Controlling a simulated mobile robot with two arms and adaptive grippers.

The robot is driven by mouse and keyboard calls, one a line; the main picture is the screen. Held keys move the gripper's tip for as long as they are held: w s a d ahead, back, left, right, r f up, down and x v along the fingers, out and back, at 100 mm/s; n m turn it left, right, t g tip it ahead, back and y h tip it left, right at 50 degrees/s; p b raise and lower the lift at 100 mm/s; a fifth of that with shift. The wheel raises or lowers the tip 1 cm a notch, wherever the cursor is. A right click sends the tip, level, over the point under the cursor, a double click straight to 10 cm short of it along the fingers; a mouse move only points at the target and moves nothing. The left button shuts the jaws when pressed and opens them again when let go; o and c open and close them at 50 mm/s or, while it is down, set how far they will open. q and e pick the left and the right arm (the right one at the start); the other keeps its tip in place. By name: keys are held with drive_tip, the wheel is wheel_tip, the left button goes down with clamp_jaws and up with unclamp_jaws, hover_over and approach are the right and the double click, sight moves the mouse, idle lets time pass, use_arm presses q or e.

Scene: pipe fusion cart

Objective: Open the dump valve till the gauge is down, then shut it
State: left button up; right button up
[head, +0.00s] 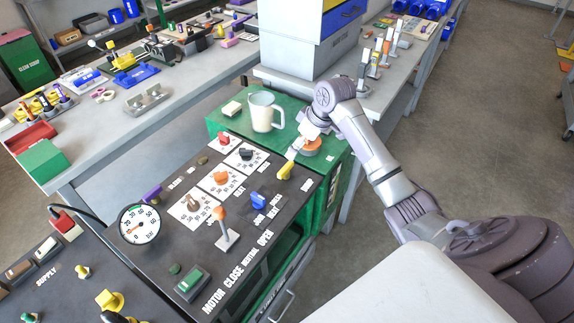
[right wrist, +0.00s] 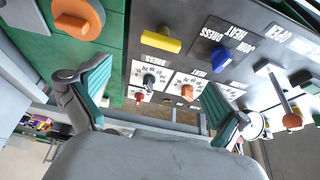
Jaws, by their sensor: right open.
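The round white pressure gauge (head: 140,224) stands at the left of the dark control panel. Its red needle points to the lower left, but the exact reading is too small to tell. No dump valve label is readable. A yellow handle (head: 285,170) is at the panel's right edge, also in the right wrist view (right wrist: 161,39). A purple knob (head: 151,193) sits near the gauge. My right gripper (head: 302,139) is near the orange round knob (head: 311,147) on the green cabinet. In the right wrist view it is open and empty (right wrist: 158,100). My left gripper is not in view.
The panel holds a blue knob (head: 257,199), an orange-tipped lever (head: 221,214), a red knob (head: 224,139) and dials. A white jug (head: 264,110) stands on the green cabinet top (head: 225,122), left of my right gripper. A grey workbench (head: 100,150) lies behind.

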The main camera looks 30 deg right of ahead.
sight(286, 167)
drive_tip(key=x, duration=1.2)
drive_tip(key=shift+p, duration=0.35)
